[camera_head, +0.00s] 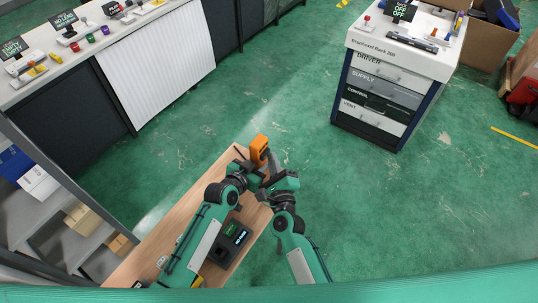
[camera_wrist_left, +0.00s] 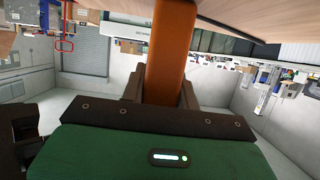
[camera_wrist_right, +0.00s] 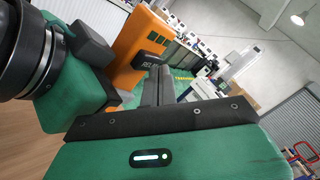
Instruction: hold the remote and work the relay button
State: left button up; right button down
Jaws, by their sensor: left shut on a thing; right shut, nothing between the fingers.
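The orange remote (camera_head: 259,149) is held up near the far end of the wooden table. My left gripper (camera_wrist_left: 170,88) is shut on the remote (camera_wrist_left: 172,45), which stands between its fingers in the left wrist view. My right gripper (camera_wrist_right: 162,75) is shut and empty, close beside the remote (camera_wrist_right: 132,52). Its fingertips are near a dark part on the remote's face; I cannot tell whether they touch. In the head view my right gripper (camera_head: 273,160) is just right of the remote. I cannot make out the relay button for certain.
A white counter (camera_head: 100,45) with small signs stands at the back left. A drawer cabinet (camera_head: 385,75) stands at the back right. Green floor lies open between.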

pick_arm(q)
jog(key=shift+s+d, duration=0.45)
jog(key=shift+d, duration=0.2)
pick_arm(e)
jog(key=shift+a+r, duration=0.15)
pick_arm(q)
jog(key=shift+w+a, duration=0.1)
jog(key=shift+a, duration=0.1)
pick_arm(e)
jog(key=shift+s+d, duration=0.6)
jog(key=shift+d, duration=0.2)
pick_arm(q)
jog(key=shift+w+a, duration=0.1)
pick_arm(e)
jog(key=s+d, duration=0.1)
jog(key=d, duration=0.1)
jog(key=s+d, duration=0.2)
jog(key=shift+d, duration=0.15)
